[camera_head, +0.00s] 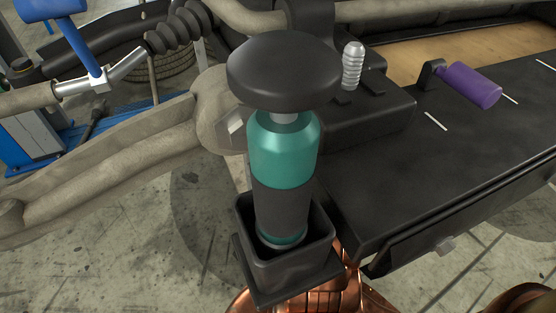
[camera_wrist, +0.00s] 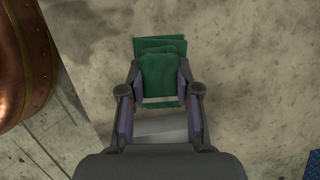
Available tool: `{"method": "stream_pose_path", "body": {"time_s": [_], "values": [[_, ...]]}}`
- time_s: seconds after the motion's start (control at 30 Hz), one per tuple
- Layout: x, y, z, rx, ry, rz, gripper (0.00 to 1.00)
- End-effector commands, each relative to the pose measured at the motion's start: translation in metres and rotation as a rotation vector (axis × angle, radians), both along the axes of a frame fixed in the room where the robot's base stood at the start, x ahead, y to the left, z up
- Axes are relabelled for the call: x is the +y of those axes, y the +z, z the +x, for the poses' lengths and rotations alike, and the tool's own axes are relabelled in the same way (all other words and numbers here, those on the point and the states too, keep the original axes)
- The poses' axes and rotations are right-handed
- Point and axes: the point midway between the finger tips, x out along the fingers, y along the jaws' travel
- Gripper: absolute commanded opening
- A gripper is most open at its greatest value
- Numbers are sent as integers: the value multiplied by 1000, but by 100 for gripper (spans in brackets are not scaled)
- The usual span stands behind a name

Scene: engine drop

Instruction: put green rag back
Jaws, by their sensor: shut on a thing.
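The green rag (camera_wrist: 160,68) shows in the wrist view, folded into layers. My gripper (camera_wrist: 159,85) is shut on it, with a finger on each side of the cloth. The rag's upper part stands out past the fingertips, and a pale strip crosses its lower part. Neither the rag nor my gripper can be made out in the head view. I cannot tell how high the rag is above the stained concrete floor (camera_wrist: 245,70) behind it.
In the head view, a teal canister (camera_head: 284,150) with a black cap stands in a black square holder (camera_head: 285,270). A dark bench (camera_head: 440,165) with a purple cylinder (camera_head: 469,86) lies to the right. A copper rounded body (camera_wrist: 25,55) is at the wrist view's left.

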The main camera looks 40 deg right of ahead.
Motion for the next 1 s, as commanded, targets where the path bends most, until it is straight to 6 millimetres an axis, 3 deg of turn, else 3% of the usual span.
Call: {"method": "stream_pose_path", "body": {"time_s": [0.03, 0.2, 0.33, 0.67, 1.0], "values": [[-9, -13, -15, 0, 31, 1, 0], [-27, -24, -53, 0, 147, 1, 0], [-30, -24, -64, 0, 186, 5, 0], [-32, -24, -62, 1, 189, 3, 0], [-46, -30, -20, 0, 190, 0, 0]]}}
